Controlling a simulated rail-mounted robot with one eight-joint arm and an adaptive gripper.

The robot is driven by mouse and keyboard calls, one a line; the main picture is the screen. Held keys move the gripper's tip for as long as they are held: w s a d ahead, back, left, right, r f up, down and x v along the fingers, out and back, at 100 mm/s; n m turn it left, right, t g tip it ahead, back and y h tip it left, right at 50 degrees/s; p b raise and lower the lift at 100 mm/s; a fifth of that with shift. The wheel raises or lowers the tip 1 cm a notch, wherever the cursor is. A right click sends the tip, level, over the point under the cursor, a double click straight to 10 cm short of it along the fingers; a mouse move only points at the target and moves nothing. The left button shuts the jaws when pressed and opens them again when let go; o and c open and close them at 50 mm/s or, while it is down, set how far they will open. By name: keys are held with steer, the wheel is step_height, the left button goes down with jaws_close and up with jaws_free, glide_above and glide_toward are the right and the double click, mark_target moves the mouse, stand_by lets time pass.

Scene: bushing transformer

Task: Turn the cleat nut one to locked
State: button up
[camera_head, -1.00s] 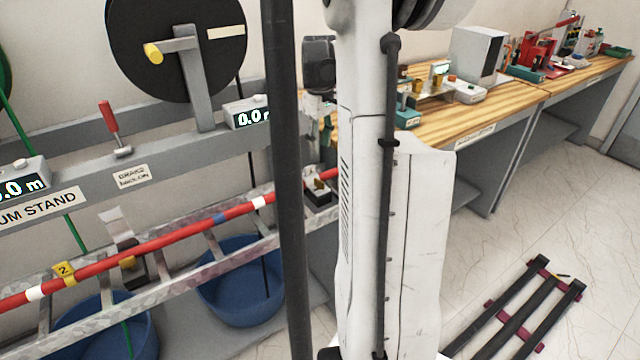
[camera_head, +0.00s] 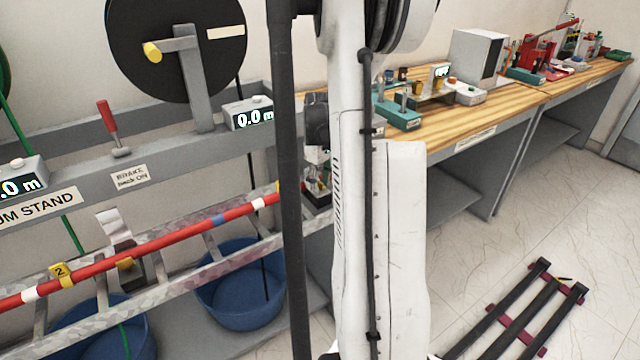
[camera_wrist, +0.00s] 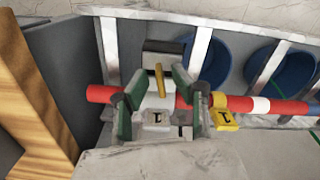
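The cleat nut one, a thin yellow bar (camera_wrist: 160,80), shows in the wrist view between my fingers, pointing nearly up and down in the picture. It sits over a cleat with a dark block (camera_wrist: 163,50) and a pale plate marked 1 (camera_wrist: 158,118). My gripper (camera_wrist: 158,76) is open, with a green-padded finger on each side of the nut and gaps visible; I cannot tell the remaining height. The red cable (camera_wrist: 290,107) runs at the cleat, with a yellow tag 1 (camera_wrist: 225,121) beside it. In the head view my arm hides much of the cleat (camera_head: 317,198).
A second cleat (camera_head: 130,270) with yellow tag 2 (camera_head: 61,274) stands further left along the ladder tray (camera_head: 180,284). Blue tubs (camera_head: 240,290) stand below. A wooden bench (camera_head: 470,122) with devices is at the right. The drum stand (camera_head: 70,170) is behind.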

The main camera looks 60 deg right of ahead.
jaws_close()
steer(key=shift+f, duration=0.1)
steer(key=shift+m+b, duration=0.5)
steer(key=shift+m, duration=1.2)
jaws_free()
